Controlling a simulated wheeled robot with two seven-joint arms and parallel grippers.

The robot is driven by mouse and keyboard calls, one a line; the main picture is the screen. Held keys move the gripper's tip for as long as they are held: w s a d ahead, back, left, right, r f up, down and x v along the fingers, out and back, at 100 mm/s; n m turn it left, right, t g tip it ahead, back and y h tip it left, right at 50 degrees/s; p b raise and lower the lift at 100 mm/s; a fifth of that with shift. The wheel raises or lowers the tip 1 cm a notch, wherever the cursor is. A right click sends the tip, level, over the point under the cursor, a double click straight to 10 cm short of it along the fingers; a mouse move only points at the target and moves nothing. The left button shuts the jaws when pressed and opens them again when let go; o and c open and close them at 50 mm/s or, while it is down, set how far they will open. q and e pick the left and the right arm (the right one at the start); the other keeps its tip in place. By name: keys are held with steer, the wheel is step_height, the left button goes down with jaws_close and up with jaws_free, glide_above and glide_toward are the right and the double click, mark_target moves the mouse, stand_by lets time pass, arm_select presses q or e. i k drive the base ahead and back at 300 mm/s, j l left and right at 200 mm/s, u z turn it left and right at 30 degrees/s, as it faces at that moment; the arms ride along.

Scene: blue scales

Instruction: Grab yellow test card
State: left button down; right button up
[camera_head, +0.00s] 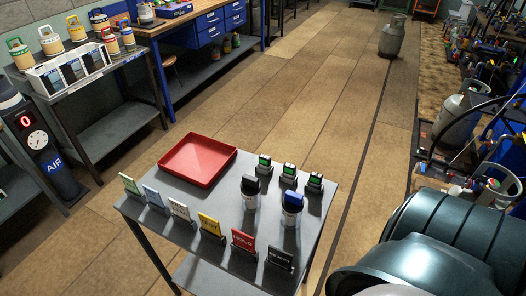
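The yellow test card (210,224) stands upright near the front edge of a small dark grey table (222,196). It is in a row of cards, between a white card (180,210) on its left and a red card (243,242) on its right. Dark print shows on it but is too small to read surely. Neither of my grippers is in view, and nothing covers the yellow card.
A green card (130,184), a blue card (153,196) and a black card (279,259) share the row. A red tray (198,160), two capped jars (250,192) and three small dark devices (289,172) stand behind it. A large dark green rounded body (430,250) fills the lower right.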

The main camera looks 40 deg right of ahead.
mark_target(211, 225)
steer(key=l+z, duration=0.1)
steer(key=z, duration=0.6)
